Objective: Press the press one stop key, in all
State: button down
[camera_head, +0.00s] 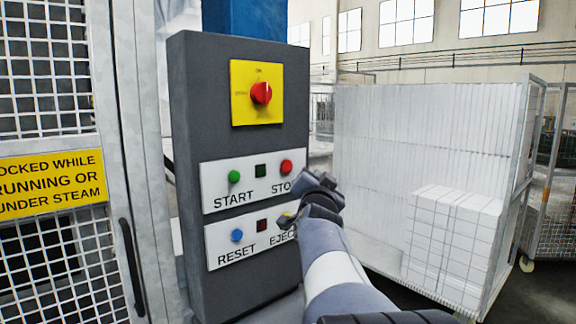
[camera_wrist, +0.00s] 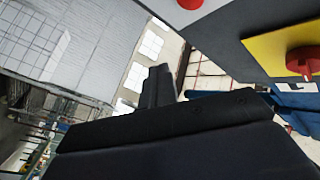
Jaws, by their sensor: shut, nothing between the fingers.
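The red stop key (camera_head: 286,166) is a round button on the upper white plate, above the partly covered word STOP. Its red shape also shows at the top edge of the wrist view (camera_wrist: 190,3). My gripper (camera_head: 310,182) is dark and shut, with nothing held. It is in front of the panel, just below and right of the stop key, and hides the end of the STOP label. In the wrist view the shut fingers (camera_wrist: 158,84) point upward, left of the key and apart from it in the picture. Contact with the panel cannot be told.
Above is a red rotary switch (camera_head: 261,93) on a yellow plate. A mesh guard (camera_head: 45,70) stands left, a caged foam stack (camera_head: 420,140) right.

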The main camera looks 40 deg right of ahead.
aim_at(292, 165)
jog(key=w+p, duration=0.5)
jog(key=w, duration=0.3)
jog(key=shift+a+p, duration=0.3)
jog(key=shift+p, duration=0.1)
jog(key=shift+w, duration=0.1)
dwell(1.5)
jog(key=shift+w, duration=0.3)
jog(key=shift+w+a+p, duration=0.1)
jog(key=shift+w+p, duration=0.3)
dwell(0.7)
jog(key=shift+s+b, duration=0.6)
jog(key=shift+s, duration=0.2)
jog(key=shift+s, duration=0.1)
